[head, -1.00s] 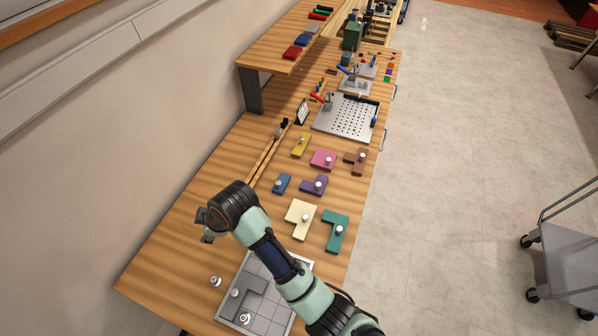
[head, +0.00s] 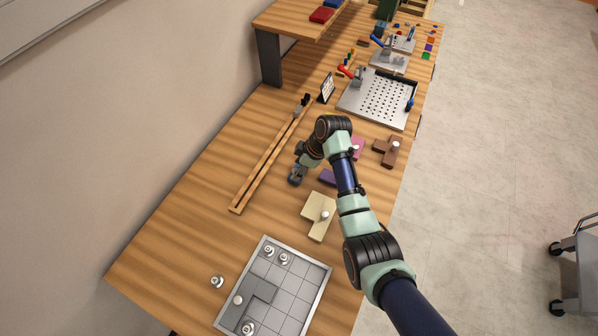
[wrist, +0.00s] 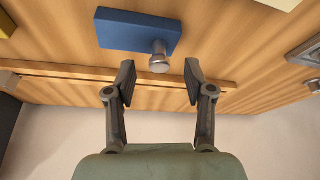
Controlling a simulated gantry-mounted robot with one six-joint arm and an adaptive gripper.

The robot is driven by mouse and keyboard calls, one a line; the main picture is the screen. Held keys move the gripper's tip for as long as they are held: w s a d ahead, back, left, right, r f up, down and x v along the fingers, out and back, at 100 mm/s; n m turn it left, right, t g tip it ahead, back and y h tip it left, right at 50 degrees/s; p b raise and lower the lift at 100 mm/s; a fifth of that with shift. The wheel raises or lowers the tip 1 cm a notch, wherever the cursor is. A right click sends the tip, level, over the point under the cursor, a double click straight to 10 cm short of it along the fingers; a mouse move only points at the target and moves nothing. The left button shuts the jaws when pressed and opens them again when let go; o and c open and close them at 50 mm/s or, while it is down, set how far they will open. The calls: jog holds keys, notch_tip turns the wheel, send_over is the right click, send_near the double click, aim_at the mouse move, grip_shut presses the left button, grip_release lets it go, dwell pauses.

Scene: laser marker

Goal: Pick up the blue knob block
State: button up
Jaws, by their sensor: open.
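The blue knob block (wrist: 125,28) lies flat on the wooden bench in the wrist view, with its silver knob (wrist: 159,62) on its near right part. My gripper (wrist: 159,78) is open and empty. In the wrist picture the knob lines up between the two fingertips, just beyond them, and neither finger visibly touches it.
A cream block (head: 318,220), a pink block (head: 358,147) and a brown block (head: 388,152) lie close by. A slotted wooden rail (head: 262,168) runs to the left. The grey gridded tray (head: 305,292) is at the front, holding several knobbed pieces.

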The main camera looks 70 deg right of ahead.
jog(key=x, duration=0.3)
grip_shut()
jog(key=shift+r, duration=0.1)
notch_tip(320, 180, up, 28)
jog(key=p, duration=1.1)
